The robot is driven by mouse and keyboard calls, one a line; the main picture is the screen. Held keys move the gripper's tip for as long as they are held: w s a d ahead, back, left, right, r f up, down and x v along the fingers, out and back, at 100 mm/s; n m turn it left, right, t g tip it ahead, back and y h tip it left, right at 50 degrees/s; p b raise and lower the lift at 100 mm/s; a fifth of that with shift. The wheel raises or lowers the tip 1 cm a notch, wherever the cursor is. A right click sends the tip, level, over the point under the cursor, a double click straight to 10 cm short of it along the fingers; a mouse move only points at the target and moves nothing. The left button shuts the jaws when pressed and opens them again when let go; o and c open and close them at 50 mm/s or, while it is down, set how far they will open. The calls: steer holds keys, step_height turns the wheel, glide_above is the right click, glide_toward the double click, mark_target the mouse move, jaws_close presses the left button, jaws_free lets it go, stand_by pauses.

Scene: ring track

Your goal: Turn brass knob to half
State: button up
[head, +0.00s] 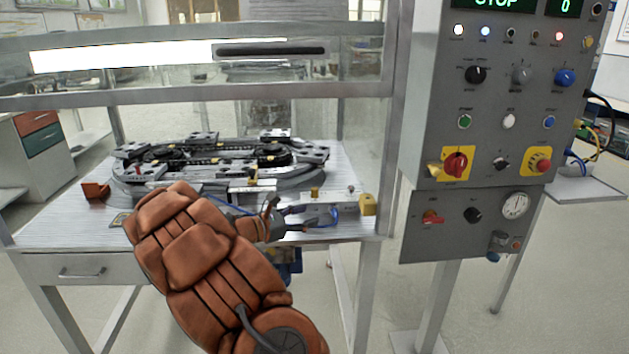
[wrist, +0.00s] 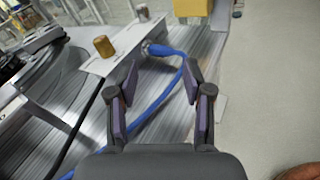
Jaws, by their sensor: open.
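A small brass knob (head: 314,191) stands on a pale metal block (head: 326,207) at the right front of the table. In the wrist view the brass knob (wrist: 103,46) is upright on the block's top, ahead and left of the fingers. My gripper (wrist: 160,80) is open and empty, its two dark fingers apart above the table. A blue hose (wrist: 160,98) runs below and between the fingers. In the head view my gripper (head: 292,218) is low over the table just left of the block. The knob's markings are too small to read.
A black ring track (head: 210,160) fills the table's middle and back. A yellow block (head: 368,204) sits at the table's right edge. A grey control panel (head: 480,130) stands to the right. A clear guard with a metal rail (head: 200,97) spans above the table.

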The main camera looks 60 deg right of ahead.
mark_target(312, 193)
steer(key=w+d+n, duration=0.1)
steer(key=w, duration=0.1)
steer(key=w+d+n+t+h+p, duration=0.1)
steer(key=w+d, duration=0.1)
steer(key=w+d+n+t+p, duration=0.1)
steer(key=w+n, duration=0.1)
steer(key=shift+d+r+h, duration=0.15)
steer(key=shift+r+h, duration=0.2)
steer(key=shift+h, duration=0.05)
steer(key=shift+x, duration=3.85)
steer(key=shift+f, duration=0.1)
jaws_close()
